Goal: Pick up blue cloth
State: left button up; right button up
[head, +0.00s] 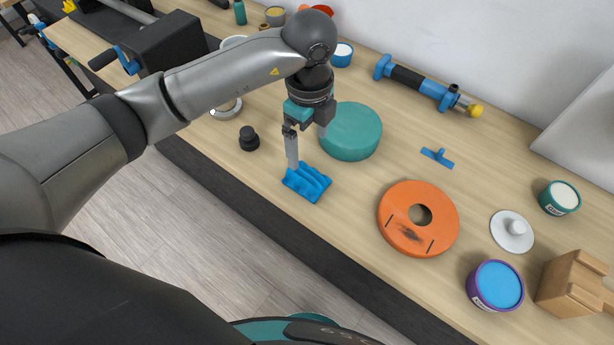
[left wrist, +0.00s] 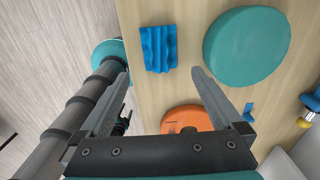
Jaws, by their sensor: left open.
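The blue cloth (head: 307,183) lies folded in ridges on the wooden bench, near its front edge. It also shows in the left wrist view (left wrist: 158,48), a little beyond the fingertips and between their lines. My left gripper (head: 304,158) is above the cloth, pointing down, with its fingers spread. In the left wrist view the open gripper (left wrist: 160,78) has nothing between its fingers. In the head view the fingers overlap the cloth's far edge, and I cannot tell how high they are above it.
A teal disc (head: 350,131) lies just behind the cloth. An orange disc (head: 418,218) lies to its right, and a black knob-like piece (head: 249,138) to its left. A small blue T-shaped piece (head: 437,157) lies farther back. The bench's front edge is close to the cloth.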

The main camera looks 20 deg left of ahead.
aim_at(307, 173)
pick_arm(q)
notch_tip(307, 173, down, 6)
jog(key=shift+f, duration=0.25)
jog(key=shift+a+f, duration=0.15)
jog(key=shift+f, duration=2.5)
jog(key=c, duration=1.1)
jog(key=shift+r, duration=0.15)
notch_tip(307, 173, up, 20)
jog(key=shift+f+p, duration=0.1)
jog(key=shift+p, duration=0.25)
